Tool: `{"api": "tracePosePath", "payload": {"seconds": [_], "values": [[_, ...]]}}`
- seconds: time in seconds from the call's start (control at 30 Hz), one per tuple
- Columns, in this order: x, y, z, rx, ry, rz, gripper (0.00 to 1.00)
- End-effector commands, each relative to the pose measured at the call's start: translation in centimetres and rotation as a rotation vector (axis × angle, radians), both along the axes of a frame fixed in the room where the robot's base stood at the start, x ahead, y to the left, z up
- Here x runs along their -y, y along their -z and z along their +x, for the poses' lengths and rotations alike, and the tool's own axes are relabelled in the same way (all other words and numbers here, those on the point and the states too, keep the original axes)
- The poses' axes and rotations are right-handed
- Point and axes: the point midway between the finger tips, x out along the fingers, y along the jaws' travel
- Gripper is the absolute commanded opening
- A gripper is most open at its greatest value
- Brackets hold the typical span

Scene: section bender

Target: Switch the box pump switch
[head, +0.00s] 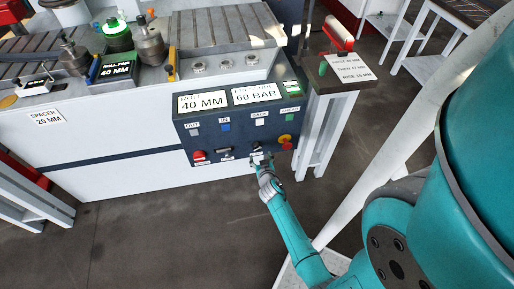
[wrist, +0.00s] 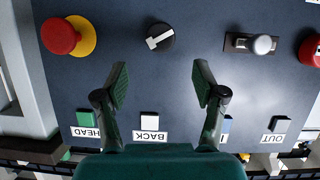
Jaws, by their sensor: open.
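The control box (head: 240,125) is dark blue and hangs on the front of the bender. Its lower row holds a black rotary switch with a white pointer (wrist: 160,38), a silver lever in a slot (wrist: 262,44), and a red mushroom button on a yellow collar (wrist: 62,36). I cannot read a pump label. My gripper (wrist: 161,75) is open and empty, its fingers apart. In the wrist view the rotary switch lies beyond the fingertips, between their lines, with no visible contact. In the head view my gripper (head: 261,162) is at the box's lower edge, partly hiding that spot.
A BACK button (wrist: 150,122) and a green AHEAD button (wrist: 84,118) lie near the fingers in the wrist view. Another red button (head: 198,155) is at the box's lower left. A post with a small table (head: 340,75) stands right of the box. Floor is clear in front.

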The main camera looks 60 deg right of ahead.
Motion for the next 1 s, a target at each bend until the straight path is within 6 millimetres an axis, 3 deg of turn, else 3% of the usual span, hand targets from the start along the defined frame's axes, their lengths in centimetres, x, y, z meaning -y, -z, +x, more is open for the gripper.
{"api": "tracePosePath", "payload": {"seconds": [0.5, 1.0], "values": [[5.5, 2.8, 4.4, 0.001, 0.000, -0.001, 0.70], [6.2, 3.3, 5.1, 0.001, -0.002, 0.000, 0.70]]}}
